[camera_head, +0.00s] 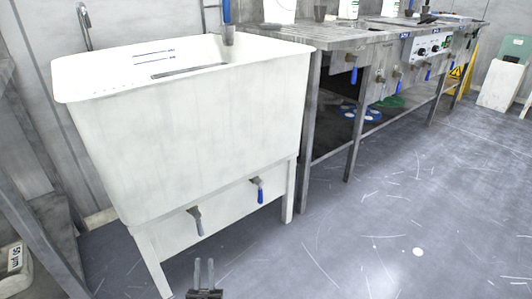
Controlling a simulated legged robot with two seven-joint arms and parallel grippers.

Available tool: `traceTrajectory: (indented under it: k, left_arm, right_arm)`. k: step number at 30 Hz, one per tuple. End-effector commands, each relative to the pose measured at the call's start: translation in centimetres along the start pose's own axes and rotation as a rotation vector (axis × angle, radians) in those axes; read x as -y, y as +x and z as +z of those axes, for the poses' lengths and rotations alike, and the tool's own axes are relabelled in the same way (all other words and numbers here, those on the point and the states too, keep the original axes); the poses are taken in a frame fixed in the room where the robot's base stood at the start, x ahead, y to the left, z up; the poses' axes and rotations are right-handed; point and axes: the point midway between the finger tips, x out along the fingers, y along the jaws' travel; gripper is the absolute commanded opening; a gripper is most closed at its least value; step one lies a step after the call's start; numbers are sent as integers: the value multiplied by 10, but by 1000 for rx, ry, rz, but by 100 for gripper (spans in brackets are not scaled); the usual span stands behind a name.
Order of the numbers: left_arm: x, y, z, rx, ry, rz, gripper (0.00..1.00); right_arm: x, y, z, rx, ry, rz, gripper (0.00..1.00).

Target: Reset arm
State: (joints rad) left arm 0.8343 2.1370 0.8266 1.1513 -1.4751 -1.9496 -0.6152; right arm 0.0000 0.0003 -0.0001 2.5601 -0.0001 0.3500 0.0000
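My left gripper (204,273) shows at the bottom edge, left of centre. Its two thin grey fingers point up in the picture with a clear gap between them, and nothing is held. It appears in front of the white sink's lower legs, over the grey floor. The rest of my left arm is out of the picture. My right gripper is not in view.
A large white sink (190,130) on legs stands at the left, with valves below. A metal workbench (345,38) with polishing equipment extends right. A yellow floor sign (456,80) stands farther back. The scratched floor (400,215) is clear at the right.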

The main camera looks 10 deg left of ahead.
Motion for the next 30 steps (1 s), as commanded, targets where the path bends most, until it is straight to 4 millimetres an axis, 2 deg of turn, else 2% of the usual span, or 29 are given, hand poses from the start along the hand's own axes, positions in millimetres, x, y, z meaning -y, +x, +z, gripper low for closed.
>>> traceTrajectory:
  k: [1, 2, 3, 5, 6, 9, 12, 14, 17, 20, 21, 24, 27, 30]
  left_arm:
    - [-16, 32, 0, 36, -35, 61, 27]
    - [-30, 50, 4, 75, -63, 111, 27]
    - [-53, 75, 8, 141, -102, 192, 27]
    - [-95, 110, 15, 277, -159, 336, 27]
    - [-123, 125, 18, 379, -185, 433, 27]
    - [-176, 142, 18, 649, -199, 648, 27]
    - [-198, 143, 6, 938, -148, 804, 27]
    - [-195, 140, -8, 1116, -93, 857, 27]
    - [-167, 139, -47, 1409, 18, 864, 27]
    - [-125, 139, -103, 1678, 109, 773, 27]
    - [-109, 138, -128, 1769, 131, 720, 27]
    - [-77, 134, -188, 1957, 149, 575, 27]
    - [-58, 126, -242, 2097, 128, 441, 27]
    - [-46, 116, -294, 2213, 79, 317, 27]
  right_arm:
    - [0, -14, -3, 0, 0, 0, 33]
    - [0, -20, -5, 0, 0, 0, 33]
    - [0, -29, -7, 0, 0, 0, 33]
    - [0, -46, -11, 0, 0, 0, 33]
    - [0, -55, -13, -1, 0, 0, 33]
    - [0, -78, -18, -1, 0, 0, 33]
    - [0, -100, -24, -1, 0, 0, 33]
    - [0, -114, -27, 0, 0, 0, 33]
    - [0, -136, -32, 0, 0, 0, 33]
    - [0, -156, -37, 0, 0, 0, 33]
    - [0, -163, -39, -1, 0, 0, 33]
    - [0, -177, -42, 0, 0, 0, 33]
    - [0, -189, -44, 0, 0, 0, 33]
    - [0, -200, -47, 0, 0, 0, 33]
